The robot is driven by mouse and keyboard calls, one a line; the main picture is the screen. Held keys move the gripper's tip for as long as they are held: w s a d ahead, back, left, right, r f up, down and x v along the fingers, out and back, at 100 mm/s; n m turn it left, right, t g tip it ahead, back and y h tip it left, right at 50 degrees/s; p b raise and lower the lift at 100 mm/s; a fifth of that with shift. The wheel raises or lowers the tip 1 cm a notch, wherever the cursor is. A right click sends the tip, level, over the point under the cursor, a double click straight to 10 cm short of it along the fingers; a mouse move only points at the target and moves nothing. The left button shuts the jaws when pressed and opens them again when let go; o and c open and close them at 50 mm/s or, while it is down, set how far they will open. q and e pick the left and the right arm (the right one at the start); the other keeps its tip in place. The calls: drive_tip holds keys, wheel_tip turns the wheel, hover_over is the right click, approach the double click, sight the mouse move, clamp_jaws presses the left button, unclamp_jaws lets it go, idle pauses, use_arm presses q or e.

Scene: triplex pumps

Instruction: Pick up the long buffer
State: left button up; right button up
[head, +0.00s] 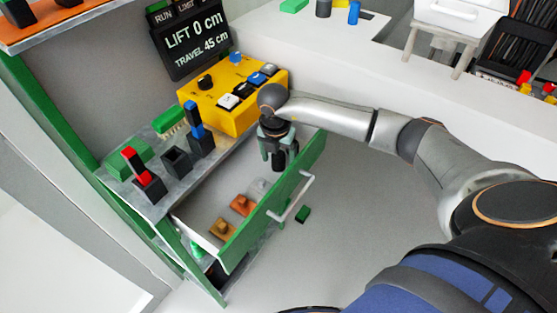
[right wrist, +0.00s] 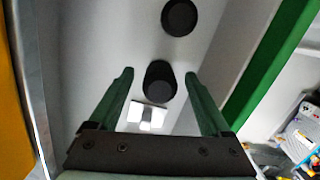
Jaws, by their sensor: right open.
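My right gripper (head: 279,154) is open and points down into the open drawer, near its far right end. A dark round-ended cylinder (right wrist: 160,82) shows between its two fingers in the right wrist view, apart from both of them; it looks like the long buffer. The same dark cylinder (head: 278,162) shows partly between the fingers in the head view. A second dark cylinder (right wrist: 180,17) stands farther along the drawer floor, beyond the fingertips. I cannot compare their lengths for certain. My left gripper is not in view.
The drawer's green front (head: 262,213) with a white handle (head: 292,200) rises beside the gripper. Orange (head: 242,205) and ochre (head: 222,229) blocks lie in its near part. A yellow button box (head: 232,100) stands on the shelf above. A green block (head: 303,214) lies on the floor.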

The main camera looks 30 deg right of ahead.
drive_tip(key=shift+f, duration=0.45)
drive_tip(key=shift+c, duration=0.4)
drive_tip(key=shift+r, duration=0.1)
clamp_jaws()
